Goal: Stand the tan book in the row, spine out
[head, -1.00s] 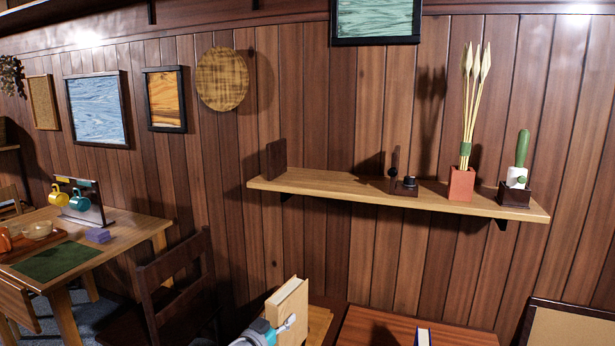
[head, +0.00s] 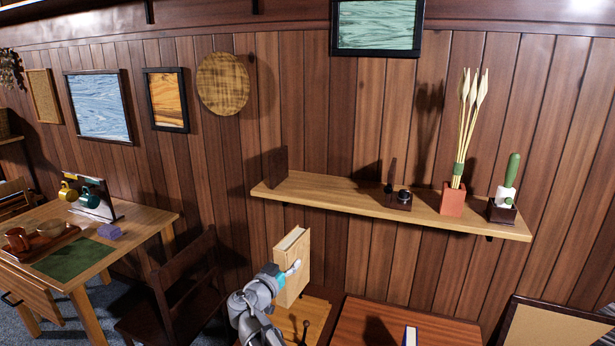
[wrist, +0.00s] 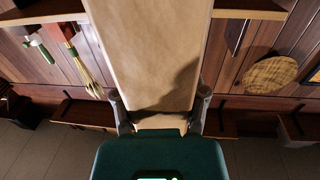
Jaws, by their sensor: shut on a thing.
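The tan book (head: 292,267) is held upright in my gripper (head: 284,270), which shows in the head view below the left part of the wall shelf (head: 335,193). Its pale page edges show at the top. In the wrist view the book (wrist: 152,50) runs up between the two fingers of my gripper (wrist: 160,117), which press on its sides. A dark upright panel (head: 275,166) stands at the shelf's left end.
The shelf also carries a dark stand with a small black pot (head: 403,197), a red vase of arrows (head: 453,198) and a dark holder with a green-handled item (head: 502,211). A dark chair (head: 185,285) stands left.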

